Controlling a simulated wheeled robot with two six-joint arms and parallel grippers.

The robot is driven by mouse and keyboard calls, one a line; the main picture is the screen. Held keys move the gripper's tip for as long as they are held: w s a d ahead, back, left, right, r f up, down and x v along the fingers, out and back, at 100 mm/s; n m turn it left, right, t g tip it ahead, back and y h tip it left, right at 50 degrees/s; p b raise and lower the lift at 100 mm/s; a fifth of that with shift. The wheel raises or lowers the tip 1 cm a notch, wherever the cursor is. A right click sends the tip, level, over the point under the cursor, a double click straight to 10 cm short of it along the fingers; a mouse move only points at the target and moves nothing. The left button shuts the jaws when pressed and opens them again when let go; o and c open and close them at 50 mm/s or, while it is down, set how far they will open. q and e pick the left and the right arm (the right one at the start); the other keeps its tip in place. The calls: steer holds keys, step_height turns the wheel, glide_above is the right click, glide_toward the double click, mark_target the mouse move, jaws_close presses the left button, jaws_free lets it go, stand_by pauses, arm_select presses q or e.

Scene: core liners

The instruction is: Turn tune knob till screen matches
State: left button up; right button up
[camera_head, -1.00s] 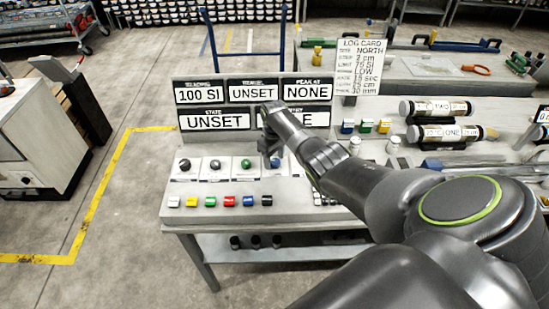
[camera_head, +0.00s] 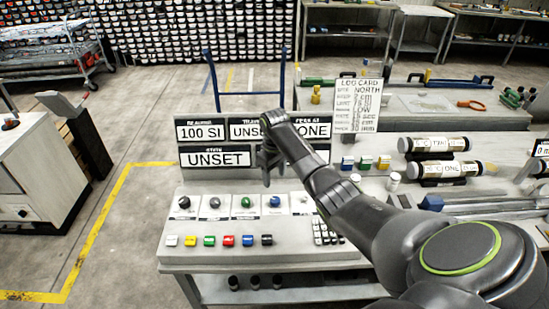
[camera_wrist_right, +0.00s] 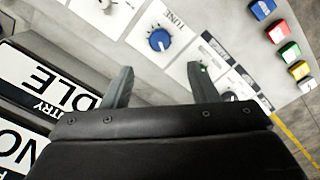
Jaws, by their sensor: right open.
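The blue tune knob (camera_head: 275,201) sits on the sloping console, in the row of knobs below the display panel. In the right wrist view the blue knob (camera_wrist_right: 159,40) has a white pointer mark and the label TUNE. My right gripper (camera_head: 267,176) is above and behind this knob, pointing down, apart from it. In the wrist view its two fingers (camera_wrist_right: 160,80) are spread with nothing between them. The display panel (camera_head: 215,158) reads 100 SI and UNSET; the arm partly covers other readouts. The wrist view shows ENTRY IDLE (camera_wrist_right: 45,88). My left gripper is out of view.
Black, grey and green knobs (camera_head: 246,202) stand left of the blue one. Coloured buttons (camera_head: 228,240) line the console's front, with a keypad (camera_head: 326,232) at right. A log card (camera_head: 355,105) stands behind. Labelled core tubes (camera_head: 433,144) lie on the right.

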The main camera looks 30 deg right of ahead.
step_height(320, 180, up, 7)
steer(key=b, duration=0.1)
stand_by(0.6)
